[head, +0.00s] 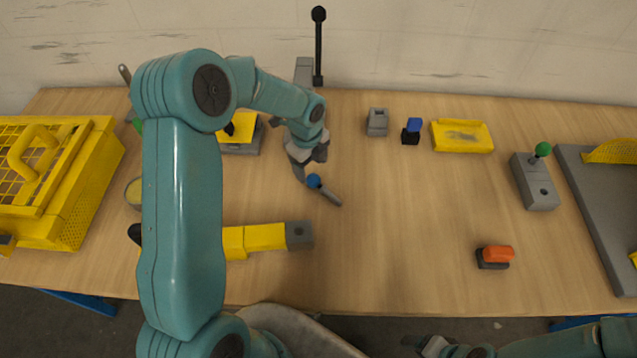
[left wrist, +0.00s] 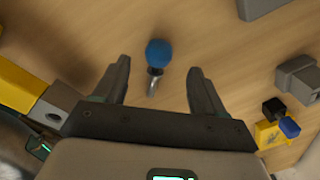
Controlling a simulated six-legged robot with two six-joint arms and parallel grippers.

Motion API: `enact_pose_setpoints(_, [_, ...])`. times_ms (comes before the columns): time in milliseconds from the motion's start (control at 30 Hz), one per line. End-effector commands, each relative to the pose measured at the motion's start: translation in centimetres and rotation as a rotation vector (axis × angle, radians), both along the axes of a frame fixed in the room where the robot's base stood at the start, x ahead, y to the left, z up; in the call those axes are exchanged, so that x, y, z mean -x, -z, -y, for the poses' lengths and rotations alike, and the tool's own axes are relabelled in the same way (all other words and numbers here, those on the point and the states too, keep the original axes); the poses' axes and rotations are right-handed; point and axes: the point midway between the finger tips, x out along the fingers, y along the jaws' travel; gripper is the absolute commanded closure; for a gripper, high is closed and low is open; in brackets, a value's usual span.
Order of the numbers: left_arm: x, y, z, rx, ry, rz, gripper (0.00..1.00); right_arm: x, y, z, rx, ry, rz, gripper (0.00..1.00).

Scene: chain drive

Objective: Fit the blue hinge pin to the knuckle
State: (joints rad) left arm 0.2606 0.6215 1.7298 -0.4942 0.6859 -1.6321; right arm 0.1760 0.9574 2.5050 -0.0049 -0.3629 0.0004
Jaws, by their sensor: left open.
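The blue hinge pin has a round blue head (head: 314,181) and a grey shank, and appears to lie on the table. In the left wrist view its head (left wrist: 158,54) shows between and beyond my fingertips. The knuckle (head: 299,234) appears to be the grey block with a dark hole at the end of a yellow bar, nearer than the pin; it also shows in the left wrist view (left wrist: 50,108). My left gripper (head: 311,167) is open and empty, close to the pin's head. My right gripper (head: 428,343) is at the bottom edge, its jaws unclear.
A grey socket block (head: 377,122), a blue-topped black part (head: 411,131) and a yellow tray (head: 462,137) stand at the back. An orange-topped part (head: 496,256) and a green-knobbed block (head: 536,183) are right. A yellow crate (head: 70,205) is left. The table's middle right is clear.

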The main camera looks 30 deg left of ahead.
Motion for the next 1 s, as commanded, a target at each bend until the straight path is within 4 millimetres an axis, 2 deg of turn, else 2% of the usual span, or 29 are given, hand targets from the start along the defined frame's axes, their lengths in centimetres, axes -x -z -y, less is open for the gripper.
enact_pose_setpoints(133, [-0.1,1.3,0.0,0.002,-0.001,-0.003,0.29,0.0,-0.5,0.0,0.0,0.0,0.0,0.28])
enact_pose_setpoints(300, [-0.2,4.2,-0.1,0.002,0.0,-0.003,0.29,0.0,-1.1,0.0,0.0,0.0,0.0,0.28])
enact_pose_setpoints(400, [-0.3,5.2,-0.1,0.001,0.0,-0.001,0.29,0.0,-1.1,0.0,0.0,0.0,0.0,0.28])
enact_pose_setpoints(667, [-0.4,5.4,-0.1,0.0,-0.001,0.001,0.29,0.0,-1.1,0.0,0.0,0.0,0.0,0.28])
enact_pose_setpoints(800, [-0.4,5.4,-0.1,0.0,0.0,0.0,0.75,0.0,-1.1,0.0,0.0,0.0,0.0,0.28])
enact_pose_setpoints(867, [-0.4,5.4,-0.1,0.0,0.0,0.0,0.94,0.0,-1.1,0.0,0.0,0.0,0.0,0.28])
enact_pose_setpoints(1000, [-0.4,5.4,-0.1,0.0,0.0,0.001,0.95,0.0,-1.1,0.0,0.0,0.0,0.0,0.28])
